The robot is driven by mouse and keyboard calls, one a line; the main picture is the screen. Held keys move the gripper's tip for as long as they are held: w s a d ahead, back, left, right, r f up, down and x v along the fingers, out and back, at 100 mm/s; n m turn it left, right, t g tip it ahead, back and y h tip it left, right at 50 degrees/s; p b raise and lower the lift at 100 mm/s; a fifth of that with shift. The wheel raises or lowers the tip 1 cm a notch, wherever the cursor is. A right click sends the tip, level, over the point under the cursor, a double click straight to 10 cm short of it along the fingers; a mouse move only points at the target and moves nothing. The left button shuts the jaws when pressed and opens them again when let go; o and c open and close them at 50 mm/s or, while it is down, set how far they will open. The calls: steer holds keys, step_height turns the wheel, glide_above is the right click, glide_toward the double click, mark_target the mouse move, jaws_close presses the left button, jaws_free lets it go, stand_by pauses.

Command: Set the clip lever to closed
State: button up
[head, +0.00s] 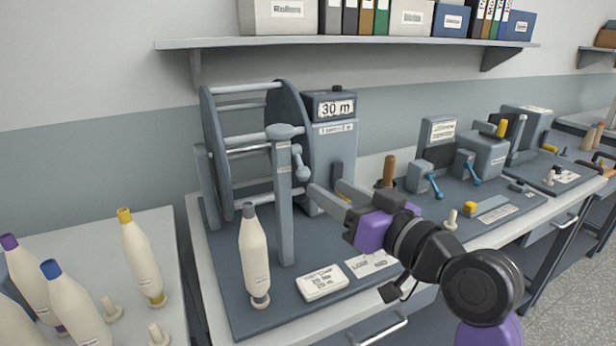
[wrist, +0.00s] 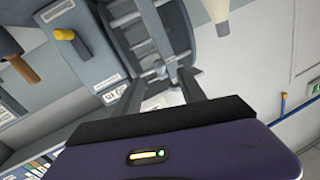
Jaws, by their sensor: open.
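A grey post (head: 284,210) stands in front of the winding reel (head: 238,145) in the head view. A small grey lever with rounded ends (head: 300,163) is on the post's right side, near its top; I take it for the clip lever. Its exact setting is hard to read. My gripper (head: 324,185) is open, just right of and slightly below the lever, pointing towards the post. In the wrist view, my gripper's fingers (wrist: 160,80) are apart, with small grey parts partly visible around the tips. I cannot tell whether they touch the lever.
A bobbin (head: 254,260) stands left of the post, and a label plate (head: 321,282) lies in front. The counter box reading 30 m (head: 330,105) is behind. Other blue-handled levers (head: 433,185) are to the right. More bobbins (head: 140,255) stand on the left table.

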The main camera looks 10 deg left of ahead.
mark_target(308, 176)
steer(key=p+x, duration=0.1)
steer(key=x, duration=0.6)
steer(key=shift+w+a, duration=0.15)
jaws_close()
